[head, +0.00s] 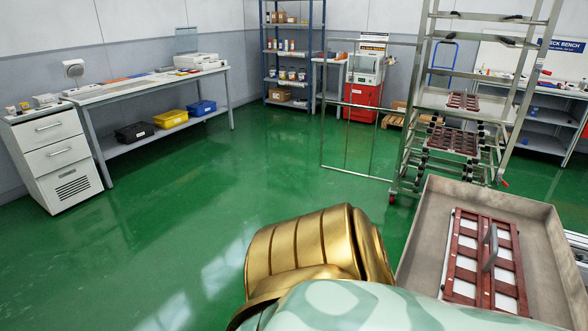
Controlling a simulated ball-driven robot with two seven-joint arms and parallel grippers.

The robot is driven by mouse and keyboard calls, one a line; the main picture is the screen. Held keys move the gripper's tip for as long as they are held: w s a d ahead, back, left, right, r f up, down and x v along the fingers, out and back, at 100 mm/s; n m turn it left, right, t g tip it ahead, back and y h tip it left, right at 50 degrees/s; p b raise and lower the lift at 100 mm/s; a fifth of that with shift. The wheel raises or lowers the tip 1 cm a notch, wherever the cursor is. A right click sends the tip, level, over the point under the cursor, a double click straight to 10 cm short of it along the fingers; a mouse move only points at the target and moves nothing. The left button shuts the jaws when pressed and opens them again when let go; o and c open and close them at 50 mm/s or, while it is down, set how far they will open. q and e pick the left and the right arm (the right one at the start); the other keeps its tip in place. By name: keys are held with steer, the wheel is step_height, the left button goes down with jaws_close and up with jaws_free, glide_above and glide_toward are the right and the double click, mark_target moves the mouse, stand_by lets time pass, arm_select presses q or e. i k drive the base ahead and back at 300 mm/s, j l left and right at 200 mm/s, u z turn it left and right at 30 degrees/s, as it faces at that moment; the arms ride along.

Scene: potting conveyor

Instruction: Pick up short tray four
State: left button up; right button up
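A red-brown slotted tray frame (462,256) with white strips and an upright grey handle-like piece lies in a large beige-grey open bin (419,238) at the lower right. A small red-brown tray (463,101) lies on an upper level of the metal rack. More red-brown trays (453,140) lie on the level below it. I can read no number on any of them, so I cannot tell which is short tray four. Neither gripper shows; my own gold and pale green parts fill the bottom middle and hide the near end of the bin.
The wheeled metal rack (421,96) stands behind the bin, with a thin metal frame (357,179) to its left. A long bench (148,88) with bins below and a white drawer cabinet (54,158) line the left wall. The green floor (190,200) between is clear.

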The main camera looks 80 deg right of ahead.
mark_target(483, 267)
steer(key=z, duration=4.1)
